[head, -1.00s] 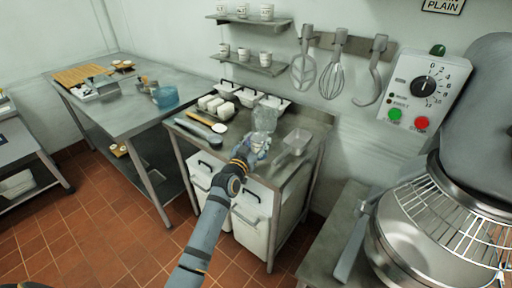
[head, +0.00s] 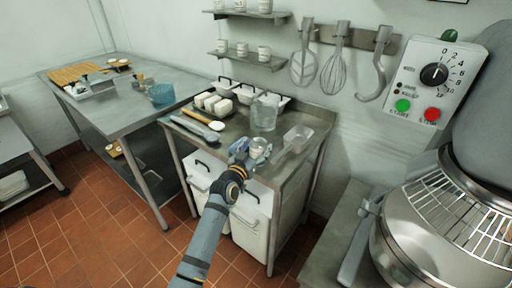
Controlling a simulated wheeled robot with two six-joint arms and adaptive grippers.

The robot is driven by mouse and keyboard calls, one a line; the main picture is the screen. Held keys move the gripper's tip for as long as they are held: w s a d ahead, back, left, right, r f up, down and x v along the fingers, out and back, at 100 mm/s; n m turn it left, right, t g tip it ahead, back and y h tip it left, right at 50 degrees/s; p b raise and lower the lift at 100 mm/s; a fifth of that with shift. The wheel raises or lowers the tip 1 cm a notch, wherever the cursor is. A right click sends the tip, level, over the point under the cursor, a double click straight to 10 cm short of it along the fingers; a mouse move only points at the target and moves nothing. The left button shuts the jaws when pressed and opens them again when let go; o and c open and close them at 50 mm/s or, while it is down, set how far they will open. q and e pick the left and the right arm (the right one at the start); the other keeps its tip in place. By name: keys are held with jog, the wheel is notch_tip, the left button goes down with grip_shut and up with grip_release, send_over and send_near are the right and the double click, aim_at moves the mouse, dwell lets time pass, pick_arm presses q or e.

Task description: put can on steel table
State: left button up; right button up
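A small silvery can (head: 258,145) is at the front of the steel table (head: 222,147) in the head view, between the fingers of my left gripper (head: 252,153). The gripper reaches in over the table's front edge. One finger shows left of the can and one on its lower right. I cannot tell whether the fingers press on it or whether its base touches the tabletop. My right gripper is not in view.
A clear jar (head: 264,113) stands just behind the can. A clear scoop (head: 297,139) lies to the right. White containers (head: 213,102) and utensils (head: 200,127) fill the table's left and back. A large mixer (head: 450,200) stands at right.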

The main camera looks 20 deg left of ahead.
pick_arm(q)
jog(key=shift+s+r, duration=0.1)
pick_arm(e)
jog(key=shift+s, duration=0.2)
pick_arm(q)
jog(key=shift+r, duration=0.15)
jog(key=s+a, duration=0.1)
jog(key=s, duration=1.1)
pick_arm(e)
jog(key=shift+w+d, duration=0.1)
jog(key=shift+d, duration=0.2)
pick_arm(q)
jog(key=shift+w+a, duration=0.1)
jog(key=shift+a, duration=0.05)
